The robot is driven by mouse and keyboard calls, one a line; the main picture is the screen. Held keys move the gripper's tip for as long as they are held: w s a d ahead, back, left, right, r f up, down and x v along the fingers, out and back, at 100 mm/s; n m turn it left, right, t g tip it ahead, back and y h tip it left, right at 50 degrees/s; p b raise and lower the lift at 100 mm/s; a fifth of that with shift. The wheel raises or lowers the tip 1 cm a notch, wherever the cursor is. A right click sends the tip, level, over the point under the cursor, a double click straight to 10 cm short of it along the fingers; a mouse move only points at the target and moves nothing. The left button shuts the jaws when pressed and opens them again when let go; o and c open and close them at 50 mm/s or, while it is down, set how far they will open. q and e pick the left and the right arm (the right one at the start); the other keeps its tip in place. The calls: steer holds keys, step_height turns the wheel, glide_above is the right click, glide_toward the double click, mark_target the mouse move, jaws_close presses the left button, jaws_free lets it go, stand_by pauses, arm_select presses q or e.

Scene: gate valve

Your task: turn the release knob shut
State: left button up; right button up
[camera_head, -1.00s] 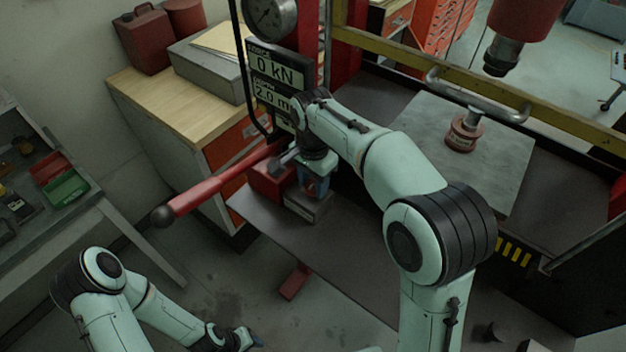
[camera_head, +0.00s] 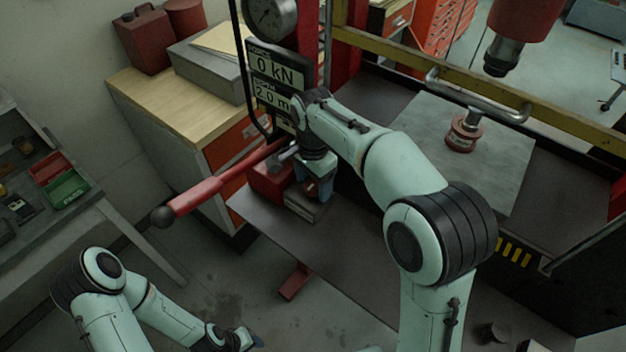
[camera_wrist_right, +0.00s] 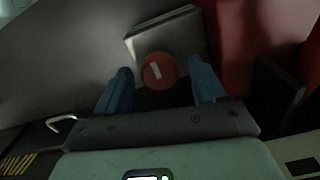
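The release knob (camera_wrist_right: 158,71) is a round red cap with a white mark. In the right wrist view it lies between the two blue fingers of my right gripper (camera_wrist_right: 161,80), with gaps visible on both sides. The fingers are apart, and whether they reach down to the knob's depth is unclear. In the head view my right gripper (camera_head: 321,187) points down over a grey block (camera_head: 303,207) beside the red pump body (camera_head: 268,182); the knob is mostly hidden there. My left gripper (camera_head: 243,340) is low at the bottom edge, its fingers too small to read.
A red pump lever (camera_head: 205,190) with a black ball end sticks out left of the right gripper. A display panel (camera_head: 276,75) reading 0 kN stands behind it. A steel plate (camera_head: 480,150) carries a small red cylinder (camera_head: 463,135).

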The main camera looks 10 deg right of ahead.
mark_target(313, 185)
step_height(313, 185, up, 13)
steer(key=shift+r, duration=0.15)
stand_by(0.5)
stand_by(0.4)
